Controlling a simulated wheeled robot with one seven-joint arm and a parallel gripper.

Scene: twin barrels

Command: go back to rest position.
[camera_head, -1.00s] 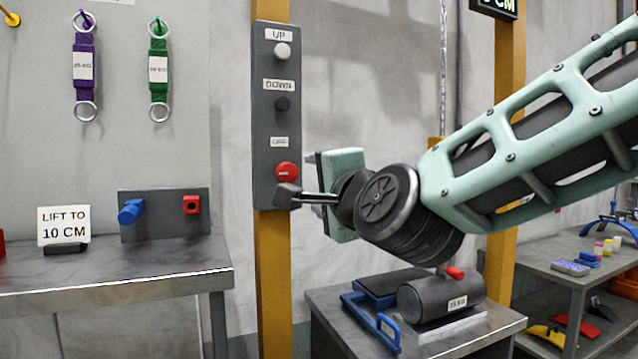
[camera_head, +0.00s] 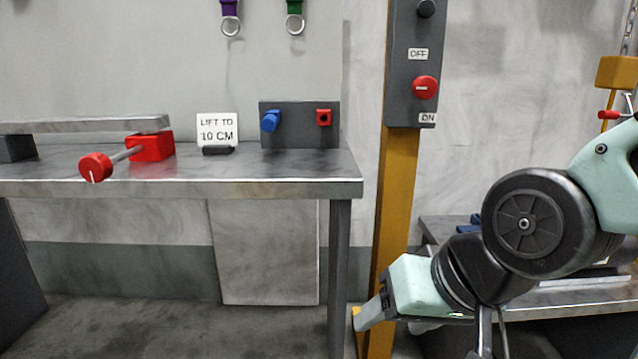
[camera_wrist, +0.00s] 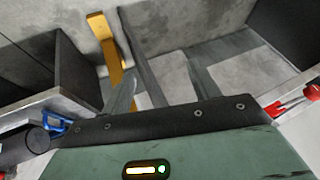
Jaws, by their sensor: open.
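My gripper (camera_head: 425,325) hangs low in the head view, in front of the yellow post (camera_head: 392,195) and left of the wheel-like joint of my arm. Its fingers are apart and I see nothing held between them. The control panel (camera_head: 412,70) with the red button (camera_head: 425,88) is above it, and the gripper is clear of the panel. In the wrist view my gripper's dark edge and green body fill the bottom, with the floor beyond. The grey barrel is not clearly visible behind my arm.
A metal table (camera_head: 230,188) on the left carries the "LIFT TO 10 CM" sign (camera_head: 217,130), a red-handled device (camera_head: 150,147) and a panel with blue and red fittings (camera_head: 300,125). Another table (camera_head: 570,297) stands behind my arm. Floor shows under the left table.

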